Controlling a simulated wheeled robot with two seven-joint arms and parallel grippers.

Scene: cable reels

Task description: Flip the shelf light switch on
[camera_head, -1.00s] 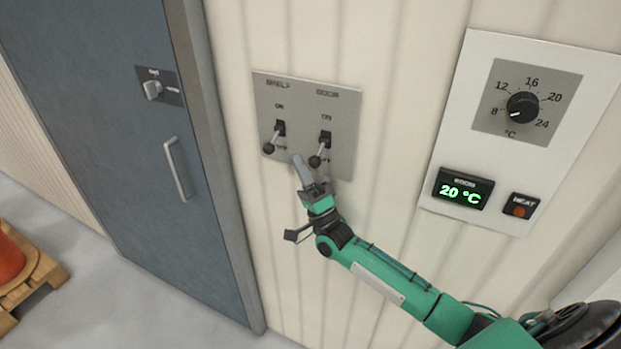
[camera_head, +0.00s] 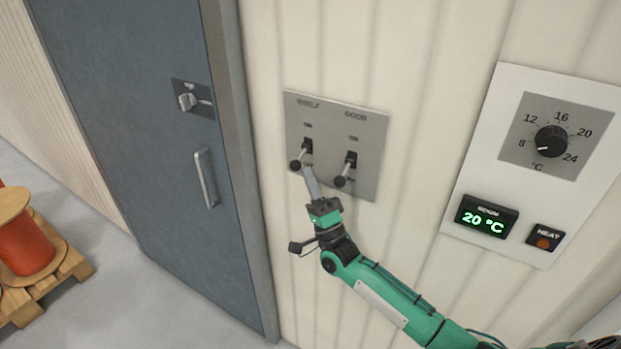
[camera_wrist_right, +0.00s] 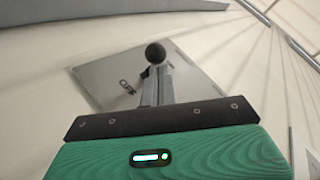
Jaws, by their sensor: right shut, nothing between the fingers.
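The shelf light switch (camera_head: 302,154) is the left of two toggle levers on a grey plate (camera_head: 368,127) on the wall. Its lever tilts down, and its black ball knob (camera_head: 295,165) hangs at the low end, away from the ON mark above. My right gripper (camera_head: 308,172) is shut and empty, its fingertips just right of and slightly below that knob. In the right wrist view, the shut fingers (camera_wrist_right: 161,80) point at a black ball knob (camera_wrist_right: 155,53) just past their tips; whether they touch it I cannot tell. My left gripper is not in view.
A second lever (camera_head: 346,170), also down, sits close on the right of the same plate. A thermostat panel (camera_head: 484,152) is further right. A blue-grey door (camera_head: 140,140) with a handle (camera_head: 205,177) is left. A red reel (camera_head: 25,245) stands on a pallet at far left.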

